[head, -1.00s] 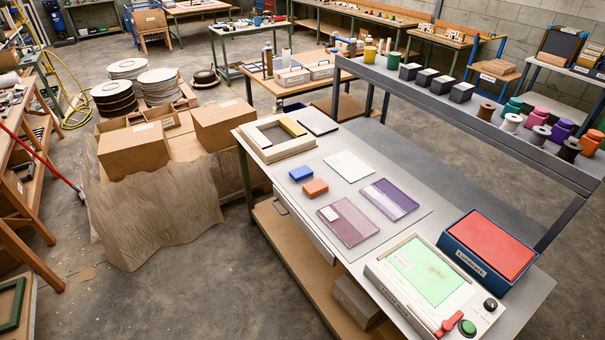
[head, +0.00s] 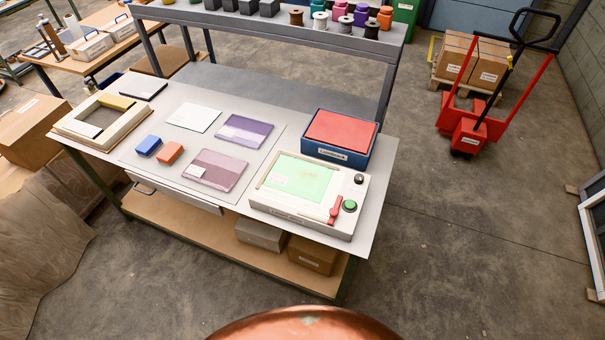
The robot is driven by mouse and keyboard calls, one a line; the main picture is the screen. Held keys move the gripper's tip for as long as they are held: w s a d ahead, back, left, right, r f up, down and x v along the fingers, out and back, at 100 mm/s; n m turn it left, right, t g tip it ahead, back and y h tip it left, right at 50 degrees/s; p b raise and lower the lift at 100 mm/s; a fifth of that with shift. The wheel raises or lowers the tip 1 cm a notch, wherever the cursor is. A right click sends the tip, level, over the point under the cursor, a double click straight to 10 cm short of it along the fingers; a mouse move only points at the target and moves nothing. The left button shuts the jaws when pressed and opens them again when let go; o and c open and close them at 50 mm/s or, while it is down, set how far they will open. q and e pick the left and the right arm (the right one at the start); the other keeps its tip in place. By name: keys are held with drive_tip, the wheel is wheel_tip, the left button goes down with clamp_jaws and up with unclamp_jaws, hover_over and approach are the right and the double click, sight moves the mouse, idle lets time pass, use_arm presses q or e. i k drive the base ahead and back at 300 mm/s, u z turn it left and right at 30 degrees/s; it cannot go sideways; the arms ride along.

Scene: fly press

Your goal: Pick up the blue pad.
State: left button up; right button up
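The blue pad (head: 148,146) is a small block lying on the left part of the grey workbench (head: 375,185) in the head view. An orange pad (head: 171,152) lies just to its right, with a narrow gap between them. Nothing covers the blue pad. Neither of my grippers is in view.
A wooden frame (head: 69,127), white sheet (head: 194,117), purple plate (head: 244,130), mauve plate (head: 232,172), blue box with red top (head: 320,150) and green-windowed press unit (head: 260,195) share the bench. A shelf (head: 275,28) runs behind. A red pallet jack (head: 468,137) stands right; floor in front is clear.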

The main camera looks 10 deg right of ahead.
sight(149, 146)
drive_tip(key=u, duration=2)
drive_tip(key=i, duration=2.8)
drive_tip(key=z, duration=3.5)
